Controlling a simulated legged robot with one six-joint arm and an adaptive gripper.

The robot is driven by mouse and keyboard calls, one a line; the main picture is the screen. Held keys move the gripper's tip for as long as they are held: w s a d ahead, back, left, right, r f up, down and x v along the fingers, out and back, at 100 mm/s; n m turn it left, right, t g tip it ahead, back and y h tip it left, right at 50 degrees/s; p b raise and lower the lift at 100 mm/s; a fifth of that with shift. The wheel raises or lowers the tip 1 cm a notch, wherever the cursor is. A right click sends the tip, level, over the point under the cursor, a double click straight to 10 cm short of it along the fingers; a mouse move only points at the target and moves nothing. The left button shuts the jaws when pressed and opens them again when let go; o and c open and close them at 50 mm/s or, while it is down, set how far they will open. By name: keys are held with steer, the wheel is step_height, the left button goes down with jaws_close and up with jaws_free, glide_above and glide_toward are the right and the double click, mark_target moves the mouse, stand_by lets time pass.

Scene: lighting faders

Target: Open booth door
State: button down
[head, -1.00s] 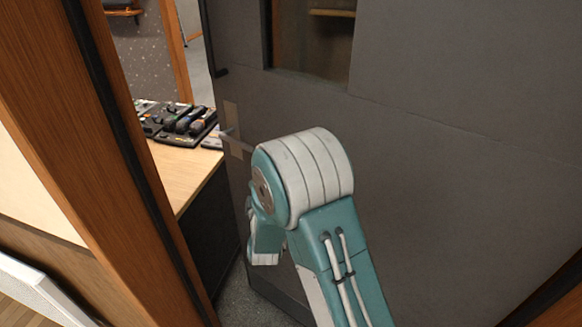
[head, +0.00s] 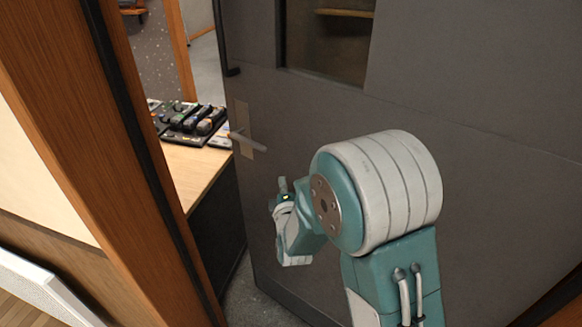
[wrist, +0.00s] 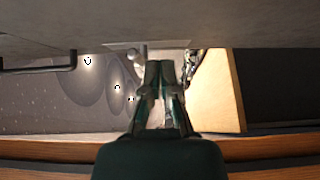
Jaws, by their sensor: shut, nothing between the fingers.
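The grey booth door (head: 420,150) stands ajar, with a gap between its left edge and the wooden door frame (head: 120,160). Its lever handle (head: 248,141) sits on a pale plate near that edge. My gripper (head: 283,185) is below and right of the lever, apart from it, in front of the door. In the wrist view my gripper's fingers (wrist: 158,68) are shut and empty, pointing along the door (wrist: 150,22) and into the gap. The gripper's far side is hidden in the head view.
Through the gap, a wooden desk (head: 190,172) holds a black fader console (head: 190,120). The wooden frame stands close on the left.

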mark_target(288, 160)
steer(key=w, duration=0.3)
steer(key=w+d, duration=0.1)
steer(key=w, duration=0.2)
steer(key=shift+w+d, duration=0.15)
steer(key=shift+d, duration=0.05)
steer(key=shift+w+d, duration=0.35)
